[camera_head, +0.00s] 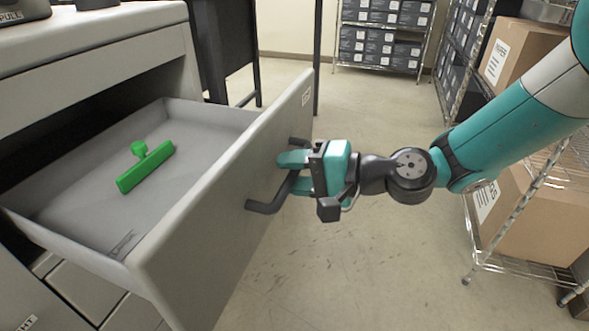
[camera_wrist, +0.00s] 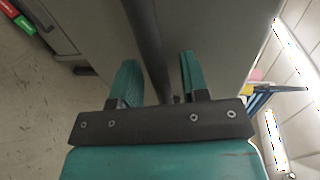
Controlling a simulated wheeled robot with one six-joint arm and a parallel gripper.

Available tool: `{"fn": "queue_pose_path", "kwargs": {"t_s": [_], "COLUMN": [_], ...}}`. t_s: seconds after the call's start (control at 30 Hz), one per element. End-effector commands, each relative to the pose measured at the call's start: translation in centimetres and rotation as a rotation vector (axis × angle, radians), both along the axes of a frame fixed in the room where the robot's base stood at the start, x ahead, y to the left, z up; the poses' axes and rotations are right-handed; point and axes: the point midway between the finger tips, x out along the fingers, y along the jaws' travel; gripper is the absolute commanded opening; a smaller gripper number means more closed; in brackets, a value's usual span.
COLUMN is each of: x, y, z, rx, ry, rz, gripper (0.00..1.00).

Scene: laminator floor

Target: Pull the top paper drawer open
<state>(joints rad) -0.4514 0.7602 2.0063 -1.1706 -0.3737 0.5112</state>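The top paper drawer (camera_head: 215,195) is pulled well out of the grey cabinet in the head view, its inside showing. A green T-shaped piece (camera_head: 146,167) lies on the drawer floor. A dark bar handle (camera_head: 268,207) is on the drawer's front. My gripper (camera_head: 286,174) is at the handle, with its teal fingers apart on either side of the bar. In the wrist view, the handle (camera_wrist: 148,50) runs between the two fingers, with a gap towards the right finger. Whether the left finger touches the bar cannot be told.
The grey cabinet (camera_head: 110,42) stands at the left, with more drawers below the open one. Wire shelving with cardboard boxes (camera_head: 522,52) stands at the right, and shelves with dark boxes (camera_head: 380,45) at the back. The floor (camera_head: 385,265) between is clear.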

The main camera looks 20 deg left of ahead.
Motion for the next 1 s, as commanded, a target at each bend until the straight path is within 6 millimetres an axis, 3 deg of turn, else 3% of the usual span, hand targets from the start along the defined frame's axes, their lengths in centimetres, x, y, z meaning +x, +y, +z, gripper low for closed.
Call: {"fn": "queue_pose_path", "kwargs": {"t_s": [0.4, 0.53, 0.67, 1.0], "x": [0.3, 0.3, 0.2, -0.4], "y": [-0.2, -1.3, -3.7, -12.2], "z": [0.1, 0.3, 0.8, 2.6], "rx": [0.001, 0.0, 0.001, 0.002], "ry": [-0.004, -0.004, -0.002, -0.002], "rz": [-0.008, -0.01, -0.014, -0.012], "gripper": [0.41, 0.41, 0.41, 0.41]}}
